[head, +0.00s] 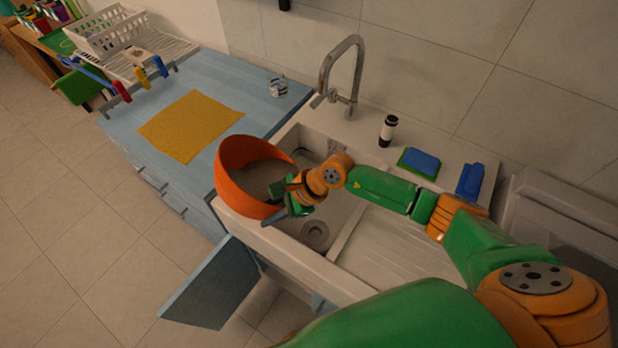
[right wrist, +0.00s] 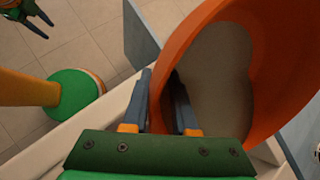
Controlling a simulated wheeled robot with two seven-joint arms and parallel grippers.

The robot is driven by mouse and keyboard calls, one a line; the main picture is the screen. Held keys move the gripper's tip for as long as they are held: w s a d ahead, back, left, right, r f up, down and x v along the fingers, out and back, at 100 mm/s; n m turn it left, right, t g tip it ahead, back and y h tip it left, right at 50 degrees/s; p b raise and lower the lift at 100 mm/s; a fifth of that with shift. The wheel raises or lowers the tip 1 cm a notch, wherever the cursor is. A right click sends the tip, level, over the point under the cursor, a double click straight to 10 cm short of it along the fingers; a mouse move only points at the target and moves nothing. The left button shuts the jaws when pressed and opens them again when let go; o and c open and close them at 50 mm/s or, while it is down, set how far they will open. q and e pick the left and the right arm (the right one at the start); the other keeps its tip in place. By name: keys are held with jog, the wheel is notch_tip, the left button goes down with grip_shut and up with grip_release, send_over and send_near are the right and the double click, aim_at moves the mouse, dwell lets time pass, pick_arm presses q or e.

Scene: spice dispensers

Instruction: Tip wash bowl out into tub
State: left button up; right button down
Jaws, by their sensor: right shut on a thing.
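The orange wash bowl (head: 232,185) is tilted over the left edge of the white sink, its opening facing right toward the basin. A smooth greyish area shows inside it; I cannot tell whether that is water or the bowl's inner surface. My right gripper (right wrist: 160,88) is shut on the bowl's near-right rim, with a finger on each side of the wall. The sink basin (head: 345,208), the likely tub, lies below and right of the bowl, with a round drain visible. My left gripper (right wrist: 38,24) shows only in the right wrist view, open, apart from the bowl.
A tap (head: 342,72) rises behind the basin. A dark bottle (head: 388,130) and blue sponges (head: 421,162) stand along the back ledge. Left are a blue counter with a yellow cloth (head: 190,124) and a glass (head: 278,87). A blue cabinet door (head: 214,287) hangs open below.

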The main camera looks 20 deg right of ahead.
aim_at(275, 205)
jog(key=shift+d+r+y+b, duration=0.1)
jog(key=shift+d+y+b, duration=0.25)
jog(key=shift+y+b, duration=0.4)
jog(key=shift+w+d+r+y+b, duration=0.1)
jog(key=shift+d+r+y+b, duration=0.2)
jog(key=shift+r+y+b, duration=0.35)
jog(key=shift+d+r+y+b, duration=0.3)
jog(key=shift+r+b, duration=0.15)
jog(key=shift+b, duration=0.25)
dwell(1.3)
jog(key=shift+w+d+r+m+y+b, duration=0.1)
jog(key=shift+d+r+m+y+b, duration=0.4)
jog(key=shift+d+r+y+b, duration=0.65)
dwell(1.2)
